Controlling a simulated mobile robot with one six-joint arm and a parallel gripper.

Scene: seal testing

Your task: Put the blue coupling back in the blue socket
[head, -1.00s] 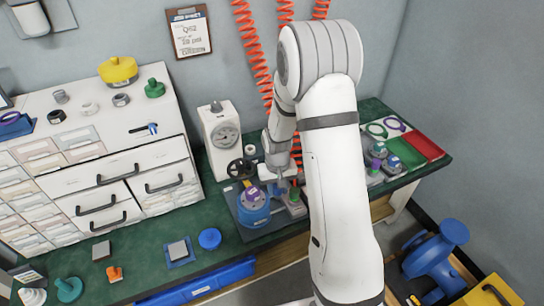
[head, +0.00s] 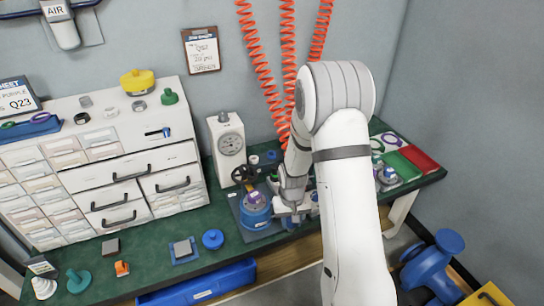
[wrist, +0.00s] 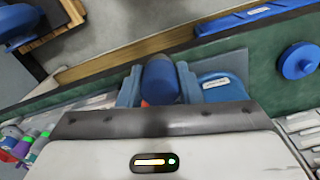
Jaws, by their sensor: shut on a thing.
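My gripper (wrist: 159,88) is shut on the blue coupling (wrist: 160,76), a dark blue rounded cylinder between its two blue-grey fingers in the wrist view. In the head view my gripper (head: 291,212) is low over the bench, just right of a round blue housing (head: 256,210) with a purple part on top. That housing also shows right beside the fingers in the wrist view (wrist: 222,88). A small red part shows below the coupling. I cannot pick out the blue socket; my arm and gripper hide much of the bench there.
A white gauge stand (head: 228,150) and a black handwheel (head: 243,173) stand behind the housing. A blue disc (head: 213,239) lies to its left. Green (head: 412,158) and red (head: 419,157) trays are at the right end. A blue bin (head: 200,285) hangs at the front edge.

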